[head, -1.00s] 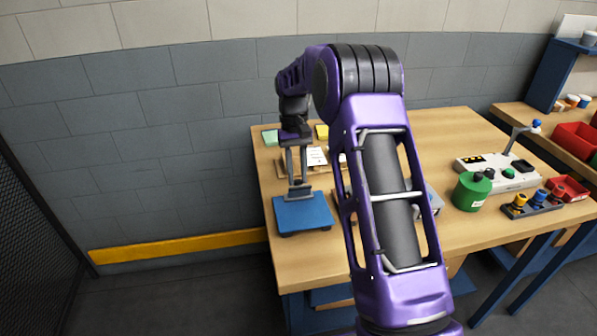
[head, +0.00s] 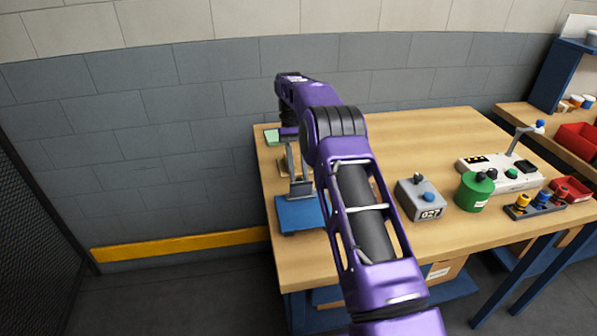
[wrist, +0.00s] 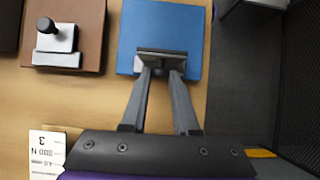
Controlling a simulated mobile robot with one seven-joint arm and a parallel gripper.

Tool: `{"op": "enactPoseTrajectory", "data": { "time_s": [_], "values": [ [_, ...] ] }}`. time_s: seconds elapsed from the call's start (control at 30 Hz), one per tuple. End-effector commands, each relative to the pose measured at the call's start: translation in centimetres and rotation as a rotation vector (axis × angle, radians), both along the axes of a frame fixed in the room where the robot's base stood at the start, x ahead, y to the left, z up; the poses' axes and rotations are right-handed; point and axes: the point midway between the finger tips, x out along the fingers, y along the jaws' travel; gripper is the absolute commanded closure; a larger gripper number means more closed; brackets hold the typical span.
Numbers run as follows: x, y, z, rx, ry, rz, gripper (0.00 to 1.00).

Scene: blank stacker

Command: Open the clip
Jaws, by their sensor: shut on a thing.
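The clip (wrist: 150,52) is a grey metal piece on the near edge of a flat blue board (wrist: 178,22) in the wrist view. In the head view the clip (head: 301,190) stands at the back edge of the blue board (head: 297,217), on the table's left front corner. My gripper (wrist: 161,71) has its two fingers converging on the clip, with their tips against it. In the head view my gripper (head: 298,180) reaches it from behind and above. It is shut on the clip. The fine parts of the clip are too small to tell.
A brown block (wrist: 95,20) with a grey, black-knobbed fitting lies beside the board. A white card (wrist: 45,150) lies nearby. On the table (head: 450,250) stand a grey box (head: 415,200) marked 027, a green canister (head: 474,192) and a white panel (head: 490,172). Left of the table is open floor.

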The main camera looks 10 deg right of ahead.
Motion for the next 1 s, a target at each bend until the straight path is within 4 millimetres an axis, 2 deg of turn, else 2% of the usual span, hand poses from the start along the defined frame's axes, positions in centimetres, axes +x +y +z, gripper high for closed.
{"op": "enactPoseTrajectory", "data": {
  "time_s": [0.3,0.33,0.47,0.5,0.83,1.0],
  "values": [
    [0.0,0.0,-0.1,0.0,0.002,0.0,1.0],
    [0.0,0.0,-0.1,0.0,0.002,0.0,0.7],
    [0.0,0.0,-0.1,0.0,0.002,0.0,0.46],
    [0.0,0.0,0.0,0.0,0.001,0.0,0.43],
    [-0.1,0.0,0.3,0.0,-0.001,0.0,0.43],
    [-0.7,0.0,2.7,0.0,-0.003,0.0,0.43]
  ]
}}
